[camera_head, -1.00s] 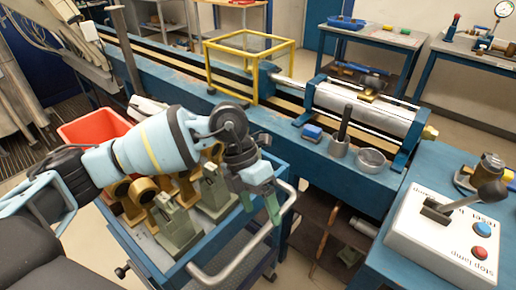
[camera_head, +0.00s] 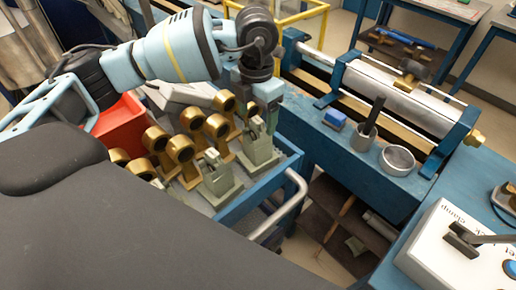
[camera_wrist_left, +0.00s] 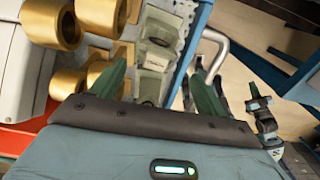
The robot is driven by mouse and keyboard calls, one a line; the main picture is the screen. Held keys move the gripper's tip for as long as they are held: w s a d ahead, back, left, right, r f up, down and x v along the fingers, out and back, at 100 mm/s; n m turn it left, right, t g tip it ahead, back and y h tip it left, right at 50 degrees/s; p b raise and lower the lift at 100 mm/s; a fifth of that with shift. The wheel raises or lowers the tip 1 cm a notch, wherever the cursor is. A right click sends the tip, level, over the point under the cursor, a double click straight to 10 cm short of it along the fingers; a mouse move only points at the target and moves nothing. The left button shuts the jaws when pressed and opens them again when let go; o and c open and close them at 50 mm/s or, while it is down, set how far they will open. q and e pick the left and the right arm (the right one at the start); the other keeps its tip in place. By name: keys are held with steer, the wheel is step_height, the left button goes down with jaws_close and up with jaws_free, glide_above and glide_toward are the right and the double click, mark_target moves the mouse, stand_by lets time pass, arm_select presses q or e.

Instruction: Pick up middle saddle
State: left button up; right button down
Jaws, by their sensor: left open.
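Grey-green saddles stand on the blue cart (camera_head: 268,184). In the head view one saddle (camera_head: 220,182) is nearer to me and another (camera_head: 259,147) is farther back, just below my left gripper (camera_head: 260,113). I cannot tell which one is the middle saddle. The left gripper is open and points down over the back part of the cart. In the left wrist view its green fingers (camera_wrist_left: 158,88) are spread apart, with a saddle (camera_wrist_left: 150,84) showing between them and another (camera_wrist_left: 158,48) beyond. Nothing is held.
Several brass ring-shaped parts (camera_head: 181,149) stand left of the saddles. A red bin (camera_head: 120,122) is behind them. The cart's handle rail (camera_head: 285,212) is at the right. The blue testbench (camera_head: 350,165) carries a metal cup (camera_head: 397,159) and a blue block (camera_head: 334,118).

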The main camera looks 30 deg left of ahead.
mark_target(258, 123)
arm_select(q)
steer(key=shift+w+f, duration=0.1)
steer(key=shift+f, duration=2.75)
steer(key=shift+c, duration=0.4)
steer(key=shift+d+r, duration=0.1)
jaws_close()
